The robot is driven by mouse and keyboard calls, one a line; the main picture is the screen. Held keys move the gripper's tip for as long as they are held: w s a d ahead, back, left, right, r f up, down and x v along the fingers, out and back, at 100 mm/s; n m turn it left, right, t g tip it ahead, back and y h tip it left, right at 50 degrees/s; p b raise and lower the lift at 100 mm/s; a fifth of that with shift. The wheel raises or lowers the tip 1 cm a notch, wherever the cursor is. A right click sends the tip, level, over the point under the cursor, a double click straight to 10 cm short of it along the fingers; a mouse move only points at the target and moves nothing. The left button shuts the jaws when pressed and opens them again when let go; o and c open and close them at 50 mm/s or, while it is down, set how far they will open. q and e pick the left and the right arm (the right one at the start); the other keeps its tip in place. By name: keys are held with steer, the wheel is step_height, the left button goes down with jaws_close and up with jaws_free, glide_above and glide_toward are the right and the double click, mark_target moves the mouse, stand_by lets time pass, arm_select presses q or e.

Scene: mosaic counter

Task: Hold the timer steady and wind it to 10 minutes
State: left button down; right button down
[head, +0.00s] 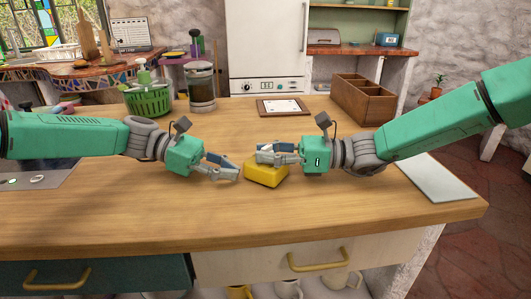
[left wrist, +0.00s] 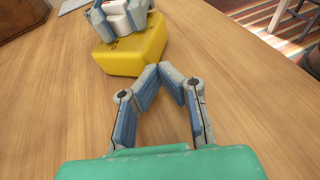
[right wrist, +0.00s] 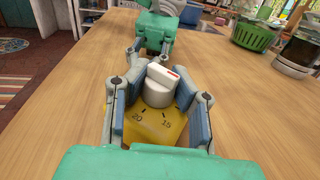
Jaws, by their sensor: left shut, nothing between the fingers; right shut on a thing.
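The yellow timer (head: 265,173) sits on the wooden counter between my two grippers. In the right wrist view the yellow body (right wrist: 155,128) shows the marks 20 and 15, with a white knob (right wrist: 160,88) on top that has a red mark on its ridge. My right gripper (head: 262,153) is shut on the knob, one finger on either side. My left gripper (head: 236,174) is shut and empty, just left of the timer and apart from it. In the left wrist view its fingertips (left wrist: 160,70) meet in front of the timer (left wrist: 130,50).
A wooden compartment box (head: 362,99) stands at the back right and a framed sheet (head: 283,107) lies at the back middle. A green basket (head: 148,100) and a glass jar (head: 202,88) stand at the back left. The front of the counter is clear.

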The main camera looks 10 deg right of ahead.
steer(key=shift+g, duration=0.4)
steer(key=shift+f+n+g, duration=0.1)
steer(key=shift+n+g, duration=0.3)
steer(key=shift+n, duration=0.1)
steer(key=c, duration=1.3)
jaws_free()
steer(key=d, duration=1.2)
steer(key=shift+s+f, duration=0.1)
steer(key=shift+s, duration=0.1)
